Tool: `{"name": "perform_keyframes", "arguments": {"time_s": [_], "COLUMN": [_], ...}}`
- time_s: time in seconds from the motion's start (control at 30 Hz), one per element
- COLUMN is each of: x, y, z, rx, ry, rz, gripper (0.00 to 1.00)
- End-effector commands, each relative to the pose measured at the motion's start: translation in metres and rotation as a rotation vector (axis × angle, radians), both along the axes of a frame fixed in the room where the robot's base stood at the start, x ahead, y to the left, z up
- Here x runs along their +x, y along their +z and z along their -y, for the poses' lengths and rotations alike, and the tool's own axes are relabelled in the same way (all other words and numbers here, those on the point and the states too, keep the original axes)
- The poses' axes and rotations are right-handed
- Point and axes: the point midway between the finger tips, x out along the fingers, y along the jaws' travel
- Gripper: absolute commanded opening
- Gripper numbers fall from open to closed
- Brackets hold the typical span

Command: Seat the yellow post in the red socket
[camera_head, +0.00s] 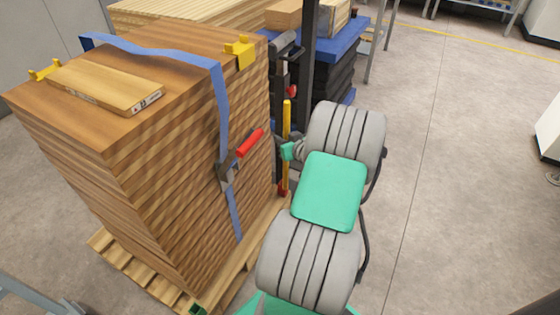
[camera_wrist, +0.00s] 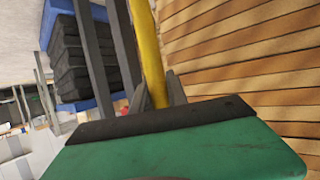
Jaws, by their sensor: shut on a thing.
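The yellow post (camera_head: 287,118) stands nearly upright beside the stack of boards in the head view. My gripper (camera_head: 287,151) is shut on it around mid-length. In the wrist view the post (camera_wrist: 147,45) runs up from between my dark fingers (camera_wrist: 158,95). The red socket (camera_head: 282,191) is low by the pallet, at the post's lower end. I cannot tell whether the post's lower end is inside the socket or just above it. The socket is not clearly visible in the wrist view.
A tall strapped stack of boards (camera_head: 170,190) on a wooden pallet (camera_head: 120,262) stands close to the left of the post. A dark upright mast (camera_head: 311,50) and a blue-topped stack (camera_head: 335,50) are behind. The floor (camera_head: 450,150) to the right is clear.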

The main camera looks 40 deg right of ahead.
Motion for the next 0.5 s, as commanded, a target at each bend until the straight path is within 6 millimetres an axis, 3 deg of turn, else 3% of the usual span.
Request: {"name": "perform_keyframes", "arguments": {"time_s": [0.2,0.4,0.5], "x": [0.036,0.054,0.059], "y": [-0.032,-0.063,-0.068], "z": [0.028,0.047,0.052], "rx": [0.0,0.0,0.0], "ry": [0.005,0.002,0.001], "rz": [-0.001,0.0,0.001], "gripper": [0.0,0.0,0.0]}}
